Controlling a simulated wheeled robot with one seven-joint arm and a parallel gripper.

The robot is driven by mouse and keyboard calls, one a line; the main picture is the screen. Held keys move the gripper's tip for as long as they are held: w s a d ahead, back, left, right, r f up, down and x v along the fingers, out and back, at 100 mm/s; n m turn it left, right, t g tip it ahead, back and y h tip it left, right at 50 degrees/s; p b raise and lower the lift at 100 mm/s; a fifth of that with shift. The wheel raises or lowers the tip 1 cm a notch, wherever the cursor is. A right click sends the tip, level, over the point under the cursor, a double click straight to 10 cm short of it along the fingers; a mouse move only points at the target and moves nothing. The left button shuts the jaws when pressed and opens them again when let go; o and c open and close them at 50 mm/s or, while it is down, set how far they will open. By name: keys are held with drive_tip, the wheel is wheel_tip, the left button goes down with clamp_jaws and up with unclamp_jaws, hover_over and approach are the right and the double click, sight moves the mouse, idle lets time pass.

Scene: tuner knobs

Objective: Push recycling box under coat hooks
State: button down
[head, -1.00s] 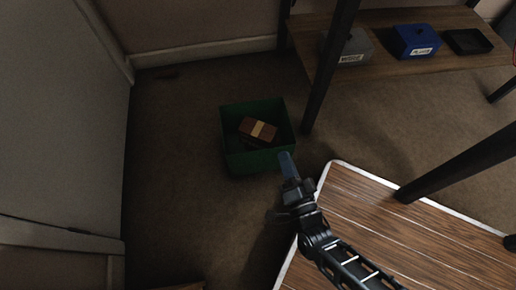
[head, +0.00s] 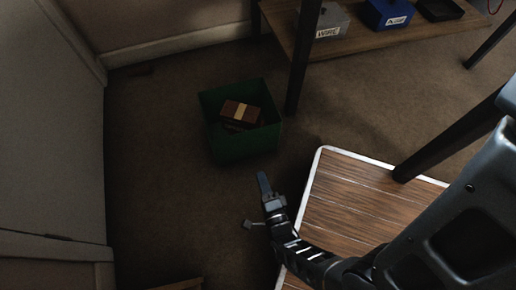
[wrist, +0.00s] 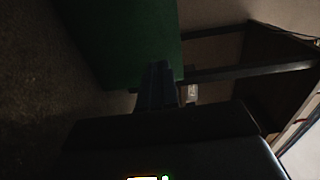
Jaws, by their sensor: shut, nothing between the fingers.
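The green recycling box (head: 243,144) stands open-topped on the carpet, left of the dark shelf leg. A reddish-brown block with a pale band (head: 240,112) lies inside it. My gripper (head: 263,180) is shut and empty, just in front of the box's near side and apart from it in the head view. In the wrist view the green box (wrist: 125,40) fills the upper middle, beyond the blue fingertips (wrist: 157,85). I cannot tell the exact gap there. No coat hooks show in either view.
A shelf (head: 355,50) with a grey bin marked WIRE (head: 325,20), a blue bin (head: 388,14) and a black tray (head: 440,9) is at upper right. A wood-topped surface with white edging (head: 350,205) is right of my arm. Carpet (head: 150,150) left of the box is clear.

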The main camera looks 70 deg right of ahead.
sight(248, 138)
drive_tip(key=b+x, duration=0.1)
drive_tip(key=x, duration=1.2)
